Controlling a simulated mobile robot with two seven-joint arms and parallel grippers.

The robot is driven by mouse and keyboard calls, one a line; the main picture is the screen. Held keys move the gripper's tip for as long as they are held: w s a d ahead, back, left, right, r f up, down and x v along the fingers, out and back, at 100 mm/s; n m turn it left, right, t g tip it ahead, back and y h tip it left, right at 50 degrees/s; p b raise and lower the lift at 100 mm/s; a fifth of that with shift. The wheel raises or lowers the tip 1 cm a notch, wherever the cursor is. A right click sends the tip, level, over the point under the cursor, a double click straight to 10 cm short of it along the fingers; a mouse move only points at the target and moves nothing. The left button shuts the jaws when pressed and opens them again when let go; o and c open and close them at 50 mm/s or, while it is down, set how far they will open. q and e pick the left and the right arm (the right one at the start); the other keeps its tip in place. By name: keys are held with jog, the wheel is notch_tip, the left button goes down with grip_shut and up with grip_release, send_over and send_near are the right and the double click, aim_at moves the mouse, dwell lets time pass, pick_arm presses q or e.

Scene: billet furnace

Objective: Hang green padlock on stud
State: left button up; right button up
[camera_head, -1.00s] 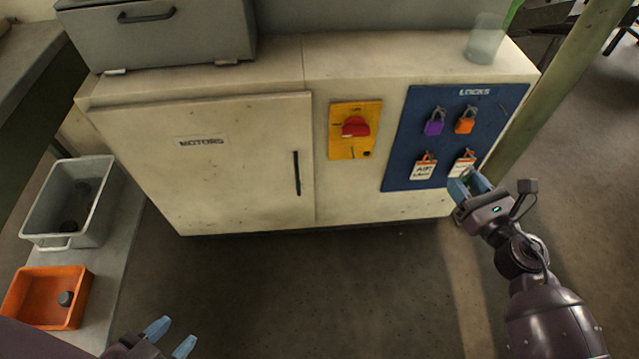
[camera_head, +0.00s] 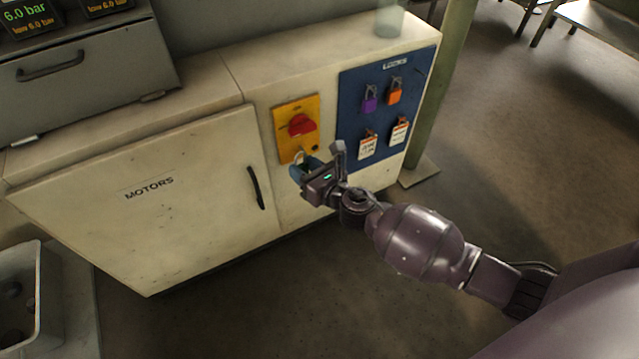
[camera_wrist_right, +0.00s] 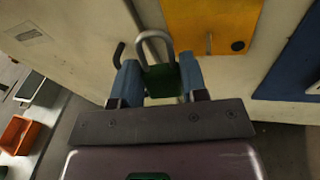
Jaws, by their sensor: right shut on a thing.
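The green padlock (camera_wrist_right: 164,80) is between the blue fingers of my right gripper (camera_wrist_right: 160,84) in the right wrist view, with its silver shackle standing upward. In the head view my right gripper (camera_head: 304,170) is just below the lower edge of the yellow switch plate (camera_head: 284,128) and hides most of the padlock. A small stud (camera_wrist_right: 209,43) sticks out from the lower part of the yellow plate in the wrist view, to the right of the shackle and apart from it in the picture. My left gripper is not in view.
The yellow plate carries a red rotary switch (camera_head: 301,125). To its right, a blue board (camera_head: 356,92) holds a purple padlock (camera_head: 370,104), an orange padlock (camera_head: 394,96) and two tags. The MOTORS door handle (camera_head: 256,187) juts out left of my gripper.

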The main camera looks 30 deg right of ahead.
jog(key=s+d+f+m+h, duration=0.2)
jog(key=d+f+m+h, duration=0.1)
jog(key=f+m+h, duration=0.15)
pick_arm(q)
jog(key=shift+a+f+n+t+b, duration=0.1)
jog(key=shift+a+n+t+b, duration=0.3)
jog(key=shift+b, duration=0.8)
pick_arm(e)
jog(key=w+f, duration=0.2)
jog(key=w, duration=0.6)
jog(key=shift+w+f+n, duration=0.2)
jog(key=shift+w+n, duration=0.15)
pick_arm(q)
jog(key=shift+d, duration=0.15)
pick_arm(e)
jog(key=shift+y, duration=0.25)
jog(key=o, duration=1)
